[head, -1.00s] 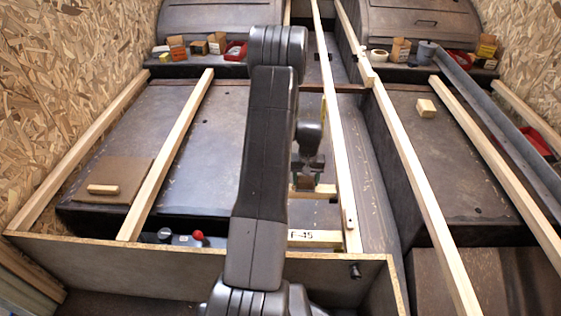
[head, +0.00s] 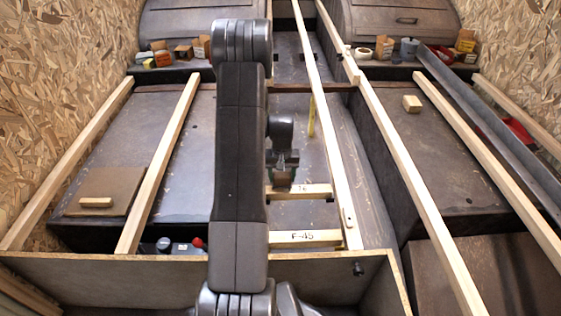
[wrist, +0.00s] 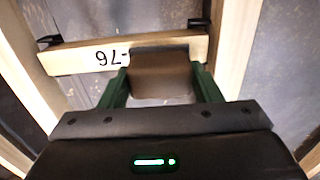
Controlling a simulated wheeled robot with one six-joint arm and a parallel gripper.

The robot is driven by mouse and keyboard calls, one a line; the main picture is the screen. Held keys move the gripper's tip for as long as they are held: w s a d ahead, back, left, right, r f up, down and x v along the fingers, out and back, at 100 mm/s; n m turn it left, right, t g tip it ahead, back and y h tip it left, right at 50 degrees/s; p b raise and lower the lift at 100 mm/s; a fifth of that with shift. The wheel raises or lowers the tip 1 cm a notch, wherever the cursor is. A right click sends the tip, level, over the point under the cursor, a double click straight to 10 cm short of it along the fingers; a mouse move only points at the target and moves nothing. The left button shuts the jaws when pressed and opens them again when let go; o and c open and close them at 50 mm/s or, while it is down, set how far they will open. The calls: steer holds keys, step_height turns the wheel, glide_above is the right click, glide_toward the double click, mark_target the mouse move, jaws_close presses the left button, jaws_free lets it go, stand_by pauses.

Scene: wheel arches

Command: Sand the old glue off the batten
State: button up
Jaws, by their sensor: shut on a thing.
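My gripper (wrist: 162,88) is shut on a brown-grey sanding block (wrist: 160,78), held between its green fingers. In the wrist view the block overlaps the near edge of a pale batten marked "-76" (wrist: 85,58); whether it touches cannot be told. In the head view my gripper (head: 283,178) is beyond my arm, over the left part of that short cross batten (head: 312,191). The batten's left part is hidden there by my arm. Another cross batten marked "F-45" (head: 302,238) lies nearer. No old glue can be made out on the batten.
Long rails (head: 335,150) run lengthwise on both sides of my gripper. A panel (head: 150,280) with a pale top edge stands in front. A small wooden block (head: 96,202) lies on a brown mat, another (head: 412,103) on the right arch. Boxes (head: 465,42) stand at the back.

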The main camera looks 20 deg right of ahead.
steer(key=shift+r+p, duration=1.6)
steer(key=shift+r, duration=1.1)
